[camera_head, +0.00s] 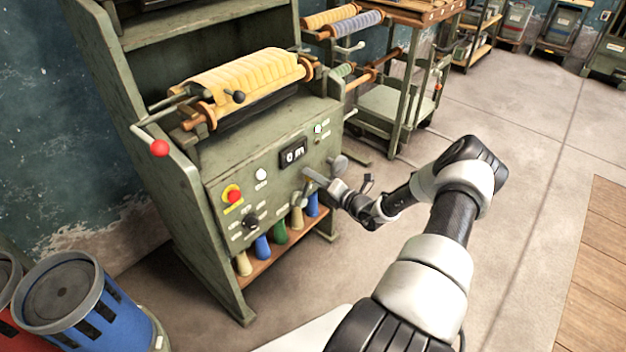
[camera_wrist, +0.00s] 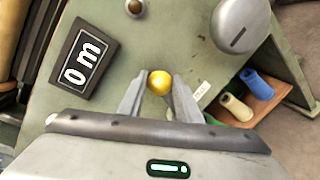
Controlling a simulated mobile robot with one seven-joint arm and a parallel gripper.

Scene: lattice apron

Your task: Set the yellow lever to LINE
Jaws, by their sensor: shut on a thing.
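The yellow lever's round knob (camera_wrist: 159,83) shows between the two fingertips of my gripper (camera_wrist: 160,88) in the wrist view. The fingers are shut on the knob, one on each side. The lever's shaft and its LINE mark are hidden or too small to read. In the head view my gripper (camera_head: 312,177) reaches the right part of the green machine's front panel (camera_head: 270,185), and the lever is hard to make out there.
A display (camera_head: 293,152) sits above the gripper on the panel; it also shows in the wrist view (camera_wrist: 82,65). A grey rounded part (camera_head: 340,163) is close on the right. A red button (camera_head: 234,196) and black knob (camera_head: 250,221) are to the left. Coloured spools (camera_head: 279,231) stand below.

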